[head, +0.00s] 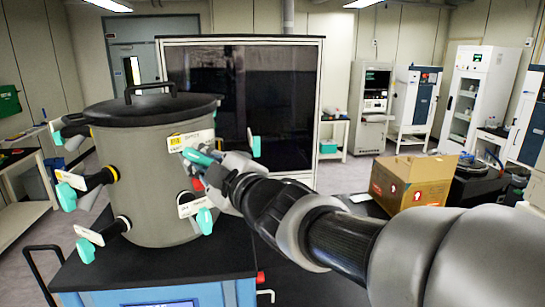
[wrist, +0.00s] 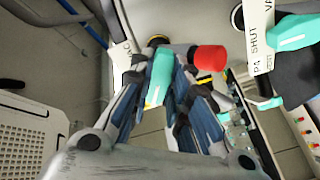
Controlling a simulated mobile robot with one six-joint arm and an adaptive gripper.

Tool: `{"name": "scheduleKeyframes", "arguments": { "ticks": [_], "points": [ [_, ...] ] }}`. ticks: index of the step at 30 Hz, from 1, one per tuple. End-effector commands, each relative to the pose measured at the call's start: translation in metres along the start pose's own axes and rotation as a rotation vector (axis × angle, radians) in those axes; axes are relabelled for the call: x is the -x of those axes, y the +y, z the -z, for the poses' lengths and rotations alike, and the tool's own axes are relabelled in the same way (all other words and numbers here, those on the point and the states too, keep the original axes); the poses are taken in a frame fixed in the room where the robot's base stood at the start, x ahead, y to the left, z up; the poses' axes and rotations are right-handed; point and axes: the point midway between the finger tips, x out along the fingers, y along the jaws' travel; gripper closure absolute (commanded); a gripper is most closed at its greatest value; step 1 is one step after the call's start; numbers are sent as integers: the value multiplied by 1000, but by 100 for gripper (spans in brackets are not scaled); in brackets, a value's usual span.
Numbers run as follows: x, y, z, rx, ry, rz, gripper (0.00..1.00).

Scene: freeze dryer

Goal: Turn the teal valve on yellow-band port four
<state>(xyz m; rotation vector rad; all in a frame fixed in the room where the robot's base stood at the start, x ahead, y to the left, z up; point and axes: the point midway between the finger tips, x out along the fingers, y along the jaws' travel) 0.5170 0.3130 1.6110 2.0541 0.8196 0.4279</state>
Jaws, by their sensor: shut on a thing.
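My gripper (head: 214,163) is at the upper right front of the grey drum. It is shut on a teal valve handle (head: 197,157), which also shows between the fingers (wrist: 160,95) in the wrist view (wrist: 159,72). A white label (head: 190,140) with a yellow mark sits just above the held valve. The port body behind the handle is mostly hidden by my fingers. In the wrist view a yellow-edged dark ring (wrist: 157,40) shows just beyond the handle. A label (wrist: 258,40) at right seems to read "P4 SHUT", beside another teal handle (wrist: 297,31).
The grey drum (head: 150,210) has a black lid (head: 150,108) and several other teal valves, one close below my gripper (head: 204,221) and one to its right (head: 254,146). A red knob (wrist: 210,58) is beside the fingers. A cardboard box (head: 410,184) stands at right.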

Motion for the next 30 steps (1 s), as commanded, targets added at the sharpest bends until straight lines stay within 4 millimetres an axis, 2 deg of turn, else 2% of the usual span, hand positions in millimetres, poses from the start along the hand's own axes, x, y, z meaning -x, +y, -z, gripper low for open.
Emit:
{"name": "scheduleKeyframes", "arguments": {
  "ticks": [21,30],
  "points": [
    [0,-3,2,-625,0,1,100],
    [0,-4,3,-836,0,1,100]
  ]
}}
